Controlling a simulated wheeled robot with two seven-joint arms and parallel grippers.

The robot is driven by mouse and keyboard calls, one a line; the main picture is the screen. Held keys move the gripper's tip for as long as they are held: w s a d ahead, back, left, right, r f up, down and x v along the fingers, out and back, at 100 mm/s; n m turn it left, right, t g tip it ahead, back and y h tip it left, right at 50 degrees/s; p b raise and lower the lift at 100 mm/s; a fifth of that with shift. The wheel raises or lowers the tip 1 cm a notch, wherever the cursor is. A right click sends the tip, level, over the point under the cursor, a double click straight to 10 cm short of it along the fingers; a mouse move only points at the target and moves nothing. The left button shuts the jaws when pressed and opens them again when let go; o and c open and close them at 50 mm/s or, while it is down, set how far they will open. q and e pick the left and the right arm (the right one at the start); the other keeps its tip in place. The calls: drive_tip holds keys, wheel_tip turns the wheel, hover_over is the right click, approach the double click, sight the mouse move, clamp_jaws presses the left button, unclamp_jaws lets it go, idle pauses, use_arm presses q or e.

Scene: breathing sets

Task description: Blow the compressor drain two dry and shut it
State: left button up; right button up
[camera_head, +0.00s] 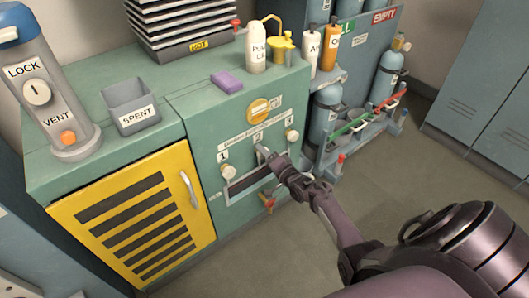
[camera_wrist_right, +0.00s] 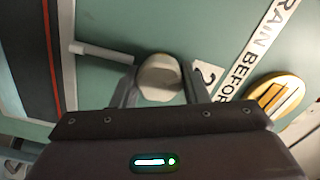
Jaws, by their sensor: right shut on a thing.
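The green compressor cabinet (camera_head: 190,105) has a front panel with numbered drain knobs. Drain knob one (camera_head: 228,172) is at the left and drain knob three (camera_head: 292,135) at the right. My right gripper (camera_head: 264,152) is at the middle position, under the label 2, and covers most of that knob in the head view. In the right wrist view, the pale round drain two knob (camera_wrist_right: 158,77) sits between the two fingers, which are shut on it. The label 2 (camera_wrist_right: 206,74) is beside it. A dark slot (camera_head: 248,184) runs below the knobs. My left gripper is not in view.
A yellow rotary knob (camera_head: 259,110) is above the drains. A purple block (camera_head: 227,82), a SPENT bin (camera_head: 132,106), bottles (camera_head: 256,50) and a LOCK/VENT unit (camera_head: 45,85) stand on top. A gas bottle rack (camera_head: 350,135) is to the right. The floor (camera_head: 400,175) in front is clear.

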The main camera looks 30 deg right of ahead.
drive_tip(key=m, duration=0.4)
drive_tip(key=shift+m+p, duration=0.3)
drive_tip(key=shift+p, duration=0.1)
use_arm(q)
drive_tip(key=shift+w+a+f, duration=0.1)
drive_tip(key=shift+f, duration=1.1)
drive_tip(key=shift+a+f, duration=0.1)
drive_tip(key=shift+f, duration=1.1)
use_arm(e)
drive_tip(key=shift+f+m, duration=0.1)
drive_tip(key=shift+m, duration=1.4)
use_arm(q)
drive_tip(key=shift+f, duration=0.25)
use_arm(e)
drive_tip(key=shift+m, duration=0.3)
drive_tip(key=o, duration=0.9)
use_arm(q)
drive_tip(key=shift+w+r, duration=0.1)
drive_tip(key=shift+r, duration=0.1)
use_arm(e)
drive_tip(key=shift+o, duration=0.3)
use_arm(q)
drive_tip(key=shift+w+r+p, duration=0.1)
drive_tip(key=shift+p, duration=0.2)
use_arm(e)
drive_tip(key=shift+s, duration=0.1)
